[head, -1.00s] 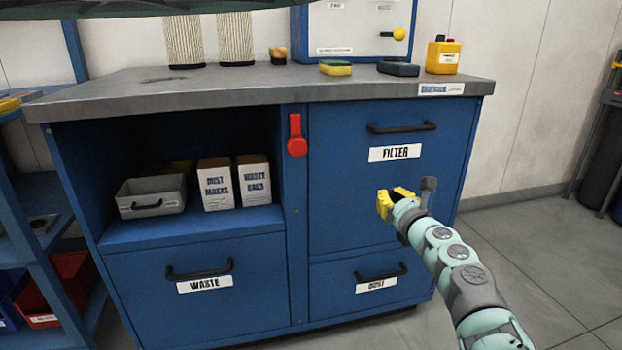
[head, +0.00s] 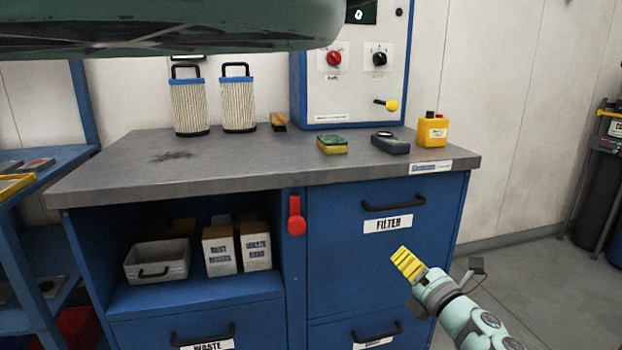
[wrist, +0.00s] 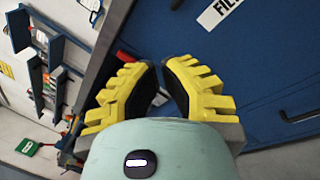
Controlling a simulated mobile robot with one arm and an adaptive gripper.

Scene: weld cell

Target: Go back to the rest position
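My gripper (head: 408,264) has yellow ribbed fingers. In the head view it is in front of the blue cabinet (head: 345,275), low and right of the FILTER label (head: 388,224), with no visible contact. In the wrist view my gripper (wrist: 161,66) shows its two fingers with dark inner pads, tips close together with a narrow gap between them. Nothing is held between them. Part of my arm reaches in from the lower right of the head view.
A red handle (head: 296,216) is on the cabinet front.

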